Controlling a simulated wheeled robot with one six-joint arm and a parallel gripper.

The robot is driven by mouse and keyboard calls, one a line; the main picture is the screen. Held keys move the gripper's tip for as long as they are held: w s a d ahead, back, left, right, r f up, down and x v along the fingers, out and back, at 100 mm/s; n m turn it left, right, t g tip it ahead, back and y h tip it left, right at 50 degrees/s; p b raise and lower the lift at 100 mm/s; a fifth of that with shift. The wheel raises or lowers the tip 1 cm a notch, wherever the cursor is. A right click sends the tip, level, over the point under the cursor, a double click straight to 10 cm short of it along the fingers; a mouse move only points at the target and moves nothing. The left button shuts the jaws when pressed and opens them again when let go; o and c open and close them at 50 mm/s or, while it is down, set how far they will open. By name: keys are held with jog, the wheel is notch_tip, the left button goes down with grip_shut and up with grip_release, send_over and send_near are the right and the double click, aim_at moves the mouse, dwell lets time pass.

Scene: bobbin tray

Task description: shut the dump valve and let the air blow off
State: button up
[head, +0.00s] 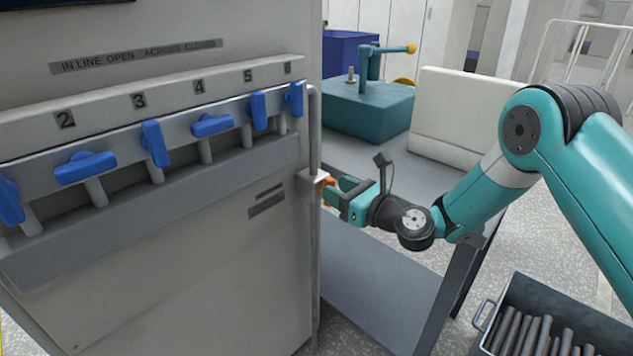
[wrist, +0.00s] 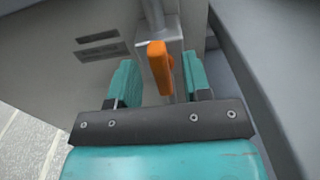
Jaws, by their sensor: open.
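An orange valve handle (wrist: 160,68) sits on a grey fitting at the lower end of a vertical pipe on the side of the cabinet. In the wrist view it lies between the two teal fingers of my gripper (wrist: 162,82), with a gap on each side. In the head view the orange handle (head: 326,187) is partly hidden by my gripper (head: 335,192), which reaches it from the right. My gripper is open.
The grey cabinet (head: 190,270) carries a row of blue lever valves (head: 86,167), some in line and some across. A label plate (head: 135,56) is above them. A teal block with a handle (head: 368,110) stands behind. A bin of rods (head: 560,310) is lower right.

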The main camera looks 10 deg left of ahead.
jog(key=shift+x, duration=0.8)
jog(key=shift+s, duration=0.1)
grip_shut()
